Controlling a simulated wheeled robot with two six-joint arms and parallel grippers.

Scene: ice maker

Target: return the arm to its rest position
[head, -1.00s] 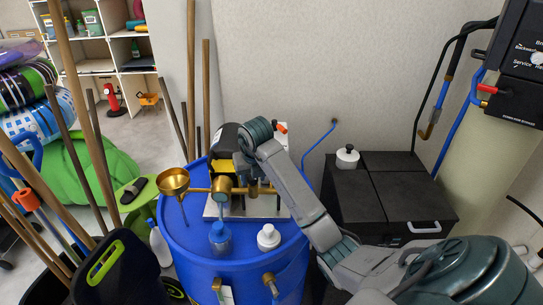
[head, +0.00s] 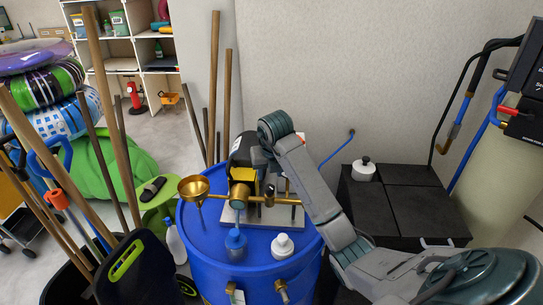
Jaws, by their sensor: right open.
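My right arm comes in from the lower right, and its wrist is bent over a brass pump assembly (head: 242,194) on top of a blue barrel (head: 205,262). My right gripper (head: 265,172) points down behind the forearm, beside the dark motor housing and yellow part of the pump. Its fingers are mostly hidden, but it is open, and I see nothing held in it. Whether it touches the pump cannot be told. A brass funnel (head: 194,188) sits at the pump's left. My left gripper is out of view.
A black box (head: 405,195) with a white-lidded jar (head: 363,170) is at right. Wooden poles (head: 215,90) and a black bin (head: 130,270) crowd the left. A wall closes the back.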

